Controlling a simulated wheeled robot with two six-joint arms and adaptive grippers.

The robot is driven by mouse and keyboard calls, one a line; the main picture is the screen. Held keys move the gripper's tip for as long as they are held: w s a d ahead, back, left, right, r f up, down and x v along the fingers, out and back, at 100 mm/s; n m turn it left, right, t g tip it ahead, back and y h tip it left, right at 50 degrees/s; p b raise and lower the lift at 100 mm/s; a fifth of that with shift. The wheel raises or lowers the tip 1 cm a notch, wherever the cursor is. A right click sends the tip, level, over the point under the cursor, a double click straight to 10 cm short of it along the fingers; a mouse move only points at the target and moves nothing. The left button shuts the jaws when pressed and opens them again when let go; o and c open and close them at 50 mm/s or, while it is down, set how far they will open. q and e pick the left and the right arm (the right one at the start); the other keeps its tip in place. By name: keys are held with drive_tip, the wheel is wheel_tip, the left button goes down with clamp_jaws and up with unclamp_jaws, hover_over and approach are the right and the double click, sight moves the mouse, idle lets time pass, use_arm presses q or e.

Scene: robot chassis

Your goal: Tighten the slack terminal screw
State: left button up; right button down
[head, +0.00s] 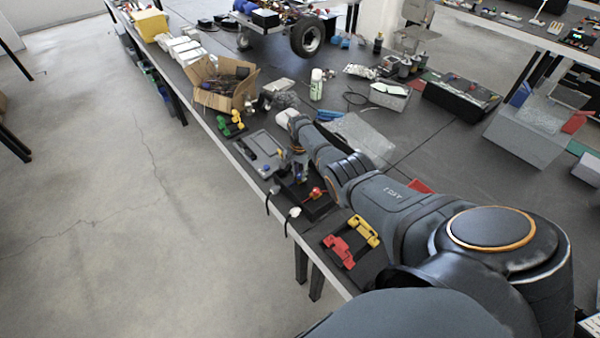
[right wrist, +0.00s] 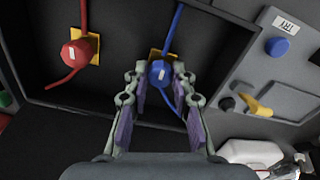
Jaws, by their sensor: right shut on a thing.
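A black tray (head: 318,210) on the bench holds two terminals. A red terminal screw (right wrist: 78,54) with a red lead sits on a yellow plate in the right wrist view; the red one also shows in the head view (head: 316,193). A blue terminal screw (right wrist: 158,75) with a blue lead sits on another yellow plate. My right gripper (right wrist: 160,78) has a fingertip on either side of the blue screw and is shut on it. In the head view my right gripper (head: 299,168) reaches down over the tray, partly hidden by my arm. My left gripper is not in view.
A grey box (head: 261,150) with a blue button (right wrist: 278,46) and a yellow lever (right wrist: 257,105) stands beside the tray. Red and yellow clamp-like pieces (head: 351,243) lie near the bench edge. A cardboard box (head: 212,97) stands farther along.

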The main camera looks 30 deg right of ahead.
sight(300, 174)
drive_tip(key=shift+m, duration=0.3)
drive_tip(key=c, duration=1.1)
unclamp_jaws()
wheel_tip(300, 174, up, 12)
